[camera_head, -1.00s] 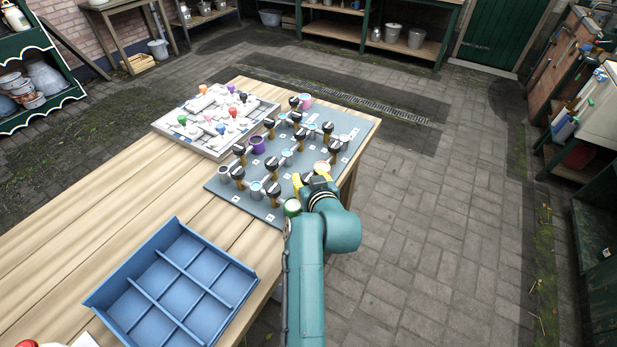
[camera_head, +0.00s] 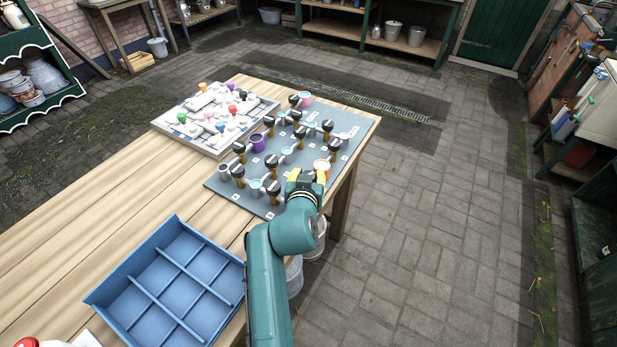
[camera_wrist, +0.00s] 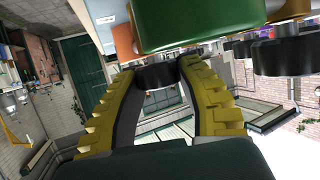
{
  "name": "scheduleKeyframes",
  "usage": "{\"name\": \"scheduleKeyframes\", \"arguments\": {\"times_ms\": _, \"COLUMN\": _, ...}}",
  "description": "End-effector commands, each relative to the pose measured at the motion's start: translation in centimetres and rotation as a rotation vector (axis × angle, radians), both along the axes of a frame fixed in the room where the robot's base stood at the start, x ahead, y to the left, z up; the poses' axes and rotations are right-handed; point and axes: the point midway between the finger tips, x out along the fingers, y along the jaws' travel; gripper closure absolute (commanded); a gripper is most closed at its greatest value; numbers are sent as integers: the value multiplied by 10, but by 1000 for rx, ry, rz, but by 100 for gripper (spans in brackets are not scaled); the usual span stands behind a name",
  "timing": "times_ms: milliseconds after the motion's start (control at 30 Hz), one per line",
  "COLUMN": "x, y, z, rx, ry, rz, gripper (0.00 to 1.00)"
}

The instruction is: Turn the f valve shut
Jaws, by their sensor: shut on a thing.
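The grey-blue valve board (camera_head: 238,193) lies on the wooden table and carries several black-handled valves, such as one at its front edge (camera_head: 272,187). The letters on its small white labels are too small to read. My gripper (camera_head: 307,178) is at the board's right front edge. In the wrist view, its yellow fingers are closed on a black valve knob (camera_wrist: 155,73). In the head view, my wrist mostly hides that knob, so I cannot read which letter it bears. A large green object (camera_wrist: 195,25) is very close above the fingers in the wrist view.
A purple cup (camera_head: 257,143) and several other cups are among the valves. A white panel with coloured knobs (camera_head: 190,127) lies at the back left. A blue divided tray (camera_head: 235,275) is at the front. White buckets (camera_head: 320,235) sit beside the table.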

Motion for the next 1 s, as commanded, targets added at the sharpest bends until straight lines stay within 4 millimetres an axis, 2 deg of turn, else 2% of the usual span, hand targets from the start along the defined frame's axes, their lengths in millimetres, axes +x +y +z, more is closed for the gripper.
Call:
{"name": "scheduleKeyframes", "arguments": {"times_ms": 33, "x": 1, "y": 3, "z": -11, "rx": -1, "ry": 1, "rz": -41, "gripper": 99}}
{"name": "scheduleKeyframes", "arguments": {"times_ms": 133, "x": 1, "y": 3, "z": -12, "rx": 0, "ry": 0, "rz": -137, "gripper": 99}}
{"name": "scheduleKeyframes", "arguments": {"times_ms": 600, "x": 1, "y": 1, "z": -8, "rx": -1, "ry": 4, "rz": -579, "gripper": 99}}
{"name": "scheduleKeyframes", "arguments": {"times_ms": 1000, "x": 0, "y": 0, "z": -5, "rx": 0, "ry": 6, "rz": -764, "gripper": 99}}
